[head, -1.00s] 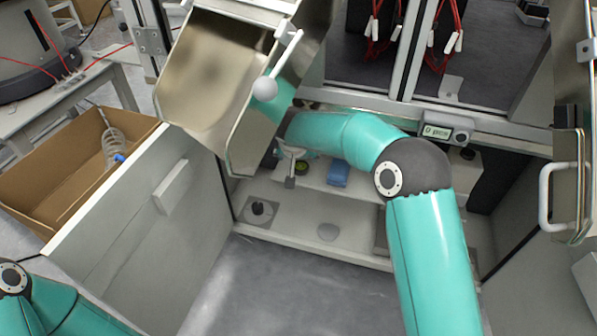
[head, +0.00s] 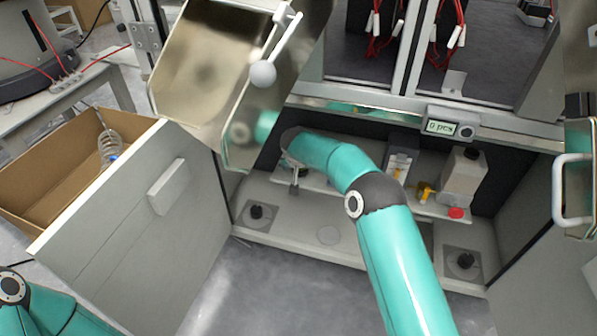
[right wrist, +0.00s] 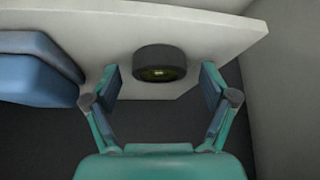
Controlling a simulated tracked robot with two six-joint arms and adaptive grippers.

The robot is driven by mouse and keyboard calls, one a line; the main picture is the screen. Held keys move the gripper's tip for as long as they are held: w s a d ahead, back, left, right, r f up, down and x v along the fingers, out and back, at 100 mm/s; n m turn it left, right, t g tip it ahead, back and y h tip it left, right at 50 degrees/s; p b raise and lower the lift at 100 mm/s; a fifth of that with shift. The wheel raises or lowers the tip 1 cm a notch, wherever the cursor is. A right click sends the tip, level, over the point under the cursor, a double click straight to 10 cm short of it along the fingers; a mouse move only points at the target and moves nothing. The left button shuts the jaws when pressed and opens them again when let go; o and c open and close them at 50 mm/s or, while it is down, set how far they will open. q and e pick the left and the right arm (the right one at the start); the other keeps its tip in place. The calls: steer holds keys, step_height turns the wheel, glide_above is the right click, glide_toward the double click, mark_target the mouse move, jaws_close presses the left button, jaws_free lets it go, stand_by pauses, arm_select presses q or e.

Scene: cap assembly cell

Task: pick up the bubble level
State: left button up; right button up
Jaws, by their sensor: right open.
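The bubble level is a small round black puck (right wrist: 159,64) with a yellow-green vial in its centre. It sits on a pale shelf (right wrist: 215,28) in the right wrist view. In the head view my right arm hides it. My right gripper (right wrist: 159,84) is open and empty. Its two fingers stand to the left and right of the level, with a gap on each side. In the head view, only a small grey part of the right gripper shows at the shelf's left end. My left gripper is out of view; only part of the left arm shows at bottom left.
A blue object (right wrist: 38,70) lies on the shelf left of the level. The head view shows a white canister (head: 463,178), a red cap (head: 456,213) and a yellow item (head: 425,192) on the shelf. An open metal lid (head: 205,75) hangs above the arm. A cardboard box (head: 40,185) stands left.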

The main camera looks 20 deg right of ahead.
steer(key=c, duration=1.3)
steer(key=shift+o, duration=0.2)
steer(key=shift+r, duration=0.2)
